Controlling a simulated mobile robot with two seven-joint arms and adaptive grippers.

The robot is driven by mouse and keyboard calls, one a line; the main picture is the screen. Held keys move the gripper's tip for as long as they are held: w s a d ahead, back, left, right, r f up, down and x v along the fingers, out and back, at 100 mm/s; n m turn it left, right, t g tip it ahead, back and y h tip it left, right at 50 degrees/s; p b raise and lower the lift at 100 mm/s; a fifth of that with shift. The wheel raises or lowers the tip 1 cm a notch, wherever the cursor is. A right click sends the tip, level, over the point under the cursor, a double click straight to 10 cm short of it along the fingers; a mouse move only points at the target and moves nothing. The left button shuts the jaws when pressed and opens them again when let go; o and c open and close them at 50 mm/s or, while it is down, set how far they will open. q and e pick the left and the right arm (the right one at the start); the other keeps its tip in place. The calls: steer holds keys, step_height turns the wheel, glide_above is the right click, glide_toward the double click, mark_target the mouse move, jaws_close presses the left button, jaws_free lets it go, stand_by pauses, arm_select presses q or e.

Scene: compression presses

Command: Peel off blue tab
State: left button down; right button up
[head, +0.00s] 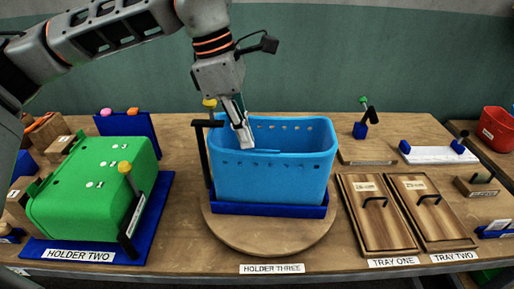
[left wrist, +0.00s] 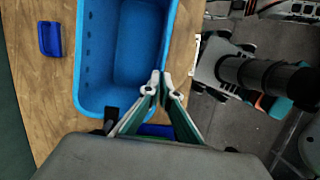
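A blue bin (head: 270,185) stands in a dark blue holder (head: 268,209) labelled HOLDER THREE, on a round wooden disc. A thin blue strip, perhaps the tab (head: 266,151), shows at its near rim, just right of my left fingertips. My left gripper (head: 246,146) reaches down over the bin's left part, with its tips at the near rim. In the left wrist view the fingertips (left wrist: 160,78) are close together at the bin's rim (left wrist: 165,60). I cannot tell whether they pinch the tab, which does not show there. My right gripper is not in view.
A black post with a yellow knob (head: 209,104) stands left of the bin. A green bin (head: 90,185) lies in HOLDER TWO at the left. Two wooden tray lids (head: 375,228) lie to the right. Small wooden and blue parts stand near the table's right side.

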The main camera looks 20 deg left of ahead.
arm_select(q)
steer(key=shift+r+p, duration=0.3)
steer(key=shift+r, duration=0.1)
stand_by(0.3)
steer(key=shift+r+p, duration=2.15)
steer(key=shift+r, duration=0.55)
steer(key=shift+f, duration=0.15)
